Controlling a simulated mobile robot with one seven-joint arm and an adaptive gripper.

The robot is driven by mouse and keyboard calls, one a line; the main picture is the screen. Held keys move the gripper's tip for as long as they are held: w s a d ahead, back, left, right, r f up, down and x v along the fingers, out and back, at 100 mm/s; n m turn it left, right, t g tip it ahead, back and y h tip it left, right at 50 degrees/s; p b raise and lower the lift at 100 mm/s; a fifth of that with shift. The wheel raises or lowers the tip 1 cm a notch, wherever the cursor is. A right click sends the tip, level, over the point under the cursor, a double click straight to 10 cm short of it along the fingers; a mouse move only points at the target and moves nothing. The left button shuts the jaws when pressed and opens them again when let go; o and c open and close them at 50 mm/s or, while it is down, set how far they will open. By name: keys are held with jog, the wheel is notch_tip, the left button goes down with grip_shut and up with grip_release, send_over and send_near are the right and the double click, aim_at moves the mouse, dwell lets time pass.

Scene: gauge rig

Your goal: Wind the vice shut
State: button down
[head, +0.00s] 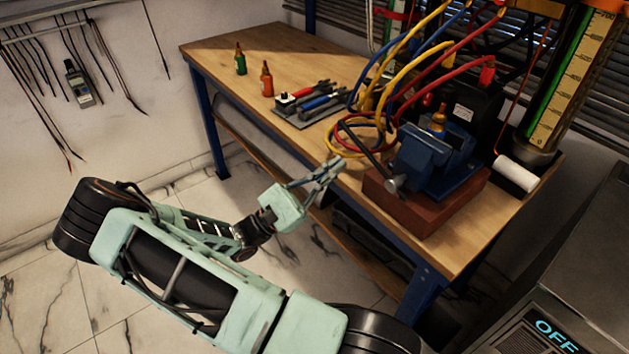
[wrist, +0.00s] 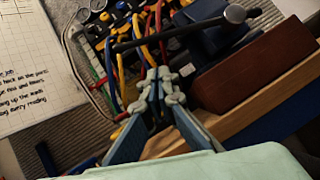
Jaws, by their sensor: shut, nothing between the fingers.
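The blue vice (head: 425,155) stands on a reddish-brown block (head: 410,205) at the bench's front right. It also shows in the wrist view (wrist: 210,38). Its dark handle bar (head: 368,150) slants across the round screw end (head: 398,184), facing the front edge. The bar crosses the upper part of the wrist view (wrist: 180,32). My gripper (head: 334,166) is shut and empty, left of the vice by the bench edge. Its fingertips (wrist: 158,75) look close below the bar but apart from it. I cannot tell how wide the vice jaws stand; an orange-topped piece (head: 439,117) shows at them.
Yellow, red and blue hoses (head: 385,105) loop close behind the handle. A tool tray (head: 310,105) and two small bottles (head: 267,78) stand farther left on the bench (head: 225,55). A white cylinder (head: 516,173) lies right of the vice. Bare wood lies left of the block.

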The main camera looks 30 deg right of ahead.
jog(key=shift+s+d+r, duration=0.2)
jog(key=shift+r, duration=0.45)
jog(key=shift+s+d+r, duration=0.2)
jog(key=shift+s+r, duration=0.05)
jog(key=shift+r, duration=0.4)
jog(key=shift+s+d+r, duration=0.2)
jog(key=shift+r, duration=0.45)
jog(key=shift+s+d+r+m+p, duration=0.1)
jog(key=shift+s+r+m+p, duration=0.1)
jog(key=shift+r+m+p, duration=0.5)
jog(key=shift+f, duration=0.1)
jog(key=w+d+f+b+v, duration=0.1)
jog(key=f+v, duration=0.1)
jog(key=v, duration=1)
jog(key=shift+f+b, duration=0.2)
jog(key=shift+b, duration=0.1)
jog(key=shift+w+a+g, duration=0.1)
jog(key=shift+w+g, duration=0.05)
jog(key=shift+g, duration=0.25)
